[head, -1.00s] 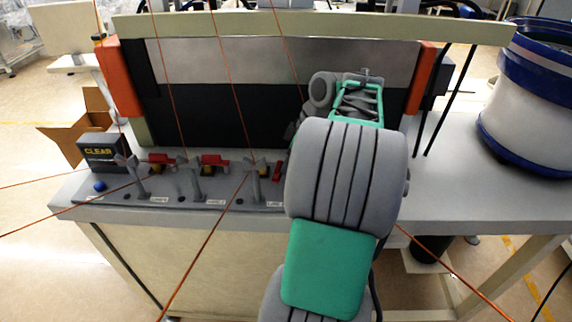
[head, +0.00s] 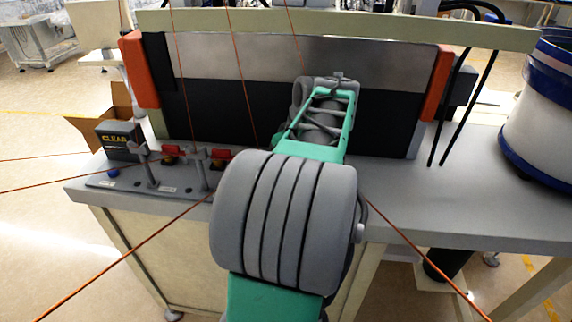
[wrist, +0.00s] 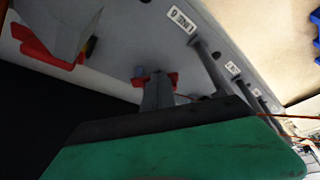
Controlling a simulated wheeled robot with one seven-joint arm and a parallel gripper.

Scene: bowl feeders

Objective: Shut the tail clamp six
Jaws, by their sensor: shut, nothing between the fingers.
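A label reading LINE 6 (wrist: 182,19) shows upside down on the grey clamp plate (wrist: 125,25) in the wrist view. A grey post (wrist: 210,66) rises beside it, and a red clamp piece (wrist: 172,80) lies close by. I cannot tell whether clamp six is open or shut. My gripper (wrist: 157,92) seems to be the short grey piece projecting from the dark edge of a green body, in front of the red piece. It is shut and empty; whether it touches the clamp is unclear. In the head view, my arm hides the gripper and this clamp.
Two more clamps with upright posts, one nearer the left end (head: 148,165) and one beside it (head: 200,172), stand on the bench. A CLEAR box (head: 118,140) is left of them. A large white-and-blue bowl (head: 545,105) stands right. Thin orange cables cross the space.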

